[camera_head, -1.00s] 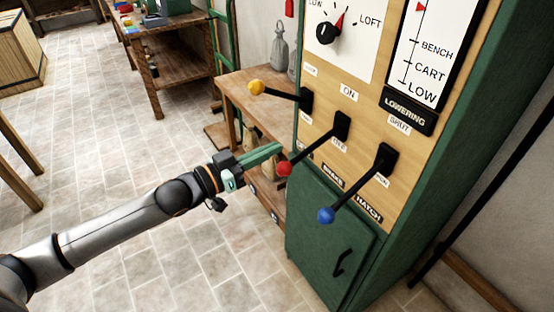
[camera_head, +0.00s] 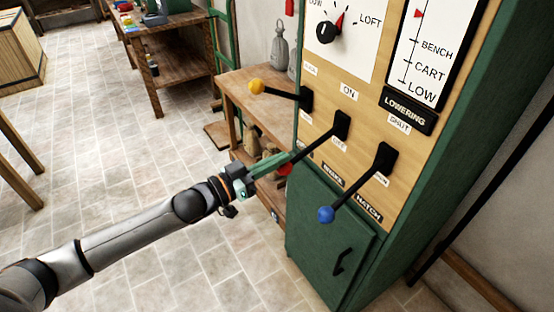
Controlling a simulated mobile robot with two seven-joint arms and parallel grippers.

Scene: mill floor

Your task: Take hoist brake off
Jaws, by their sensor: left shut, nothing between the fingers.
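The brake lever (camera_head: 322,139), the middle of three on the cabinet's wooden panel, has a black shaft sloping down and left, with "ON" above its pivot and a "BRAKE" plate below. Its red knob (camera_head: 283,169) is mostly hidden behind my left gripper's fingers. My left gripper (camera_head: 292,155) is shut with its green fingers at the knob end of the lever. I cannot tell whether the fingers touch it. My right gripper is not in view.
A lowering gauge (camera_head: 426,50) and dial (camera_head: 327,32) are above. A wooden bench (camera_head: 240,90) stands behind.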

